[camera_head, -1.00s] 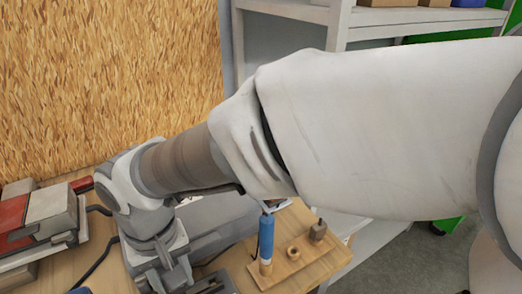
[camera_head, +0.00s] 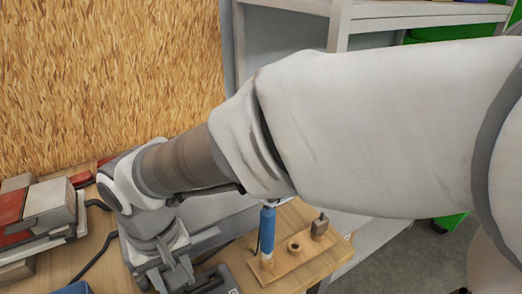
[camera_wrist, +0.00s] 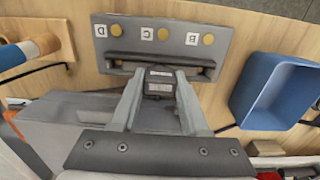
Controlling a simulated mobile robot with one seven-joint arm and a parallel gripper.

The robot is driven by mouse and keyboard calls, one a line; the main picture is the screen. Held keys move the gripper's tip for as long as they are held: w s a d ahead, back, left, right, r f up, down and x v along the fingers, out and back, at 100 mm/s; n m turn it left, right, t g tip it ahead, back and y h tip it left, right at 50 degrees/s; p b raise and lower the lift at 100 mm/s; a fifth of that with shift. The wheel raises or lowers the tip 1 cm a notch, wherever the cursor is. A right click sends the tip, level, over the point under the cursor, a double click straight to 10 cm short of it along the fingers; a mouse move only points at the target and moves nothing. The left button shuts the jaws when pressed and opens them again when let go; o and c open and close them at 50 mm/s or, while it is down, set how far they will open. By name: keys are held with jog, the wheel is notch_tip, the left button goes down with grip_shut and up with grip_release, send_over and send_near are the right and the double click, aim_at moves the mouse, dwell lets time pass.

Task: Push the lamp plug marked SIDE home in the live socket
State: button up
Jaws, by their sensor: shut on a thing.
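In the wrist view, my gripper (camera_wrist: 158,76) is shut on a small black plug (camera_wrist: 158,88) with a white label; the print on it is too small to read. The plug's front end is at the near edge of a grey socket panel (camera_wrist: 222,47). Whether it is in a socket or only against the panel, I cannot tell. The panel has several round amber lamps and white letter tags, seen upside down. In the head view, my gripper (camera_head: 170,274) is low in the picture; the plug is not visible there.
A blue open bin (camera_wrist: 240,95) stands right of the panel. The head view shows a blue-handled tool (camera_head: 267,230) in a wooden block (camera_head: 296,266), and red-and-grey equipment (camera_head: 45,205). Dark cables cross the bench.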

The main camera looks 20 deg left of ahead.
jog(key=shift+f+b, duration=0.45)
jog(key=shift+f, duration=0.05)
dwell(0.4)
jog(key=o, duration=1.2)
jog(key=shift+o, duration=0.2)
jog(key=shift+r, duration=0.1)
jog(key=shift+r+p, duration=2.9)
jog(key=shift+r, duration=0.55)
